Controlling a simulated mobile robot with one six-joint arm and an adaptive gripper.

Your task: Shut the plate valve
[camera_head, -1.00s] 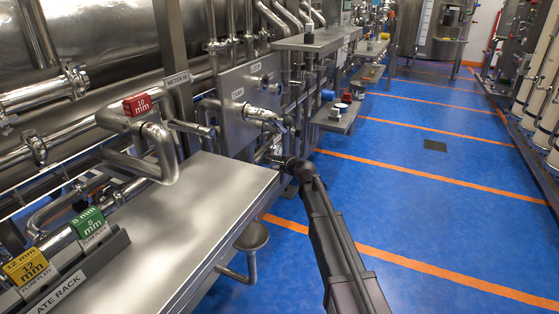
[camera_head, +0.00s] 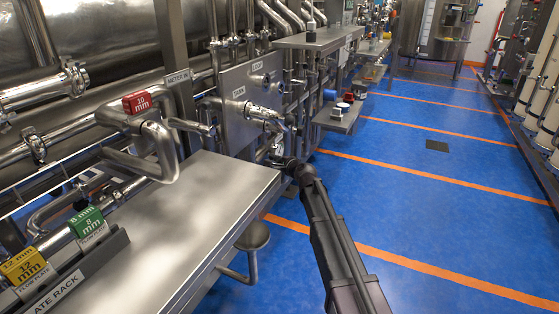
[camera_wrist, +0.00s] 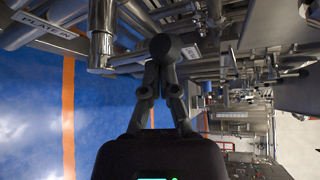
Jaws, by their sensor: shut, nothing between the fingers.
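A pipe with a label reading "PLATE" and a partly cut-off word (camera_wrist: 50,36) runs across the top left of the wrist view. A bright steel upright fitting (camera_wrist: 102,35) stands beside it, left of my gripper (camera_wrist: 163,48). I cannot tell for sure which part is the plate valve or how its handle stands. My gripper's dark fingers meet at the tips, shut and empty. In the head view my gripper (camera_head: 279,161) is low beside the pipework, below a steel fitting (camera_head: 264,114) on a grey panel (camera_head: 241,128). Contact with the fitting cannot be told.
A steel bench (camera_head: 205,205) with a plate rack (camera_head: 75,275) of yellow and green blocks fills the lower left. A small shelf (camera_head: 338,120) with cups stands beyond my gripper. A round seat (camera_head: 252,236) juts from the bench.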

